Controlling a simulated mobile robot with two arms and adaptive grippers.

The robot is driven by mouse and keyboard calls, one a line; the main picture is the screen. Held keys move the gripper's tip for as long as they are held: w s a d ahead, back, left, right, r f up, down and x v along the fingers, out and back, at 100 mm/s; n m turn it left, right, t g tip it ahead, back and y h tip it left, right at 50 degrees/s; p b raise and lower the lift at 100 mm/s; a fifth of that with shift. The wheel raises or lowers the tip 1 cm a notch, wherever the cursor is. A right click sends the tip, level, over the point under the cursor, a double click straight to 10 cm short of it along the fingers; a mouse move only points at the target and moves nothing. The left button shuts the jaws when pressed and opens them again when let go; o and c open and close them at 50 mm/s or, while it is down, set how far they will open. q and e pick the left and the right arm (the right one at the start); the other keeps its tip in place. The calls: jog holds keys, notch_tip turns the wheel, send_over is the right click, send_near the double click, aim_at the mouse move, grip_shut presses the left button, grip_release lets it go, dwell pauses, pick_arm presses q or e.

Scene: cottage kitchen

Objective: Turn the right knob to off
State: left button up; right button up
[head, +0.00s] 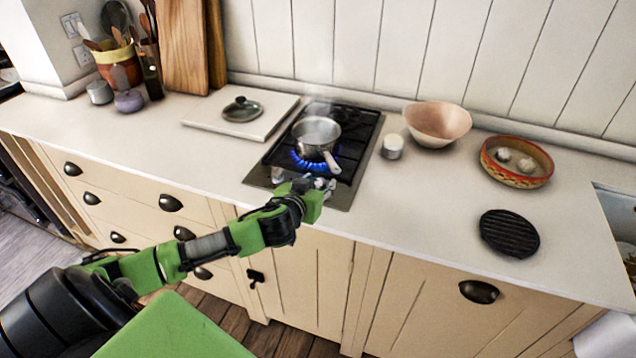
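The gas hob (352,160) is set into the worktop, with a blue flame burning under a steaming saucepan (317,133). The pan's pale handle points toward the front right. A knob (277,174) shows at the left of the hob's front strip. My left gripper (322,184) is over the right part of that strip, below the pan handle. My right gripper is out of view.
A white board with a glass lid (242,109) lies left of the hob. A white jar (393,145), a pink bowl (437,122) and a patterned dish (516,162) stand to the right. A black round trivet (509,233) lies near the front edge. The worktop between hob and trivet is clear.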

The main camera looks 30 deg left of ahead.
pick_arm(q)
grip_shut()
jog(key=shift+a+m+h, duration=0.1)
jog(key=shift+m+h, duration=0.3)
jog(key=shift+a+r+m+h+p, duration=0.1)
jog(key=shift+a+m+h+p, duration=0.1)
jog(key=shift+m+h+p, duration=0.65)
jog(key=shift+w+a+r+m+h+p, duration=0.15)
jog(key=shift+m+h+p, duration=0.45)
jog(key=shift+m+h, duration=0.65)
jog(key=shift+a+r+m+h+p, duration=0.15)
jog(key=shift+m+h+p, duration=0.6)
jog(key=shift+h, duration=0.65)
jog(key=shift+f+m+g+h+p, duration=0.2)
jog(key=shift+m+g+h+p, duration=0.3)
jog(key=shift+m+h, duration=0.5)
jog(key=shift+f+m+h, duration=0.1)
jog(key=shift+m+h, duration=0.2)
jog(key=shift+m, duration=0.05)
grip_release()
jog(key=shift+g, duration=0.3)
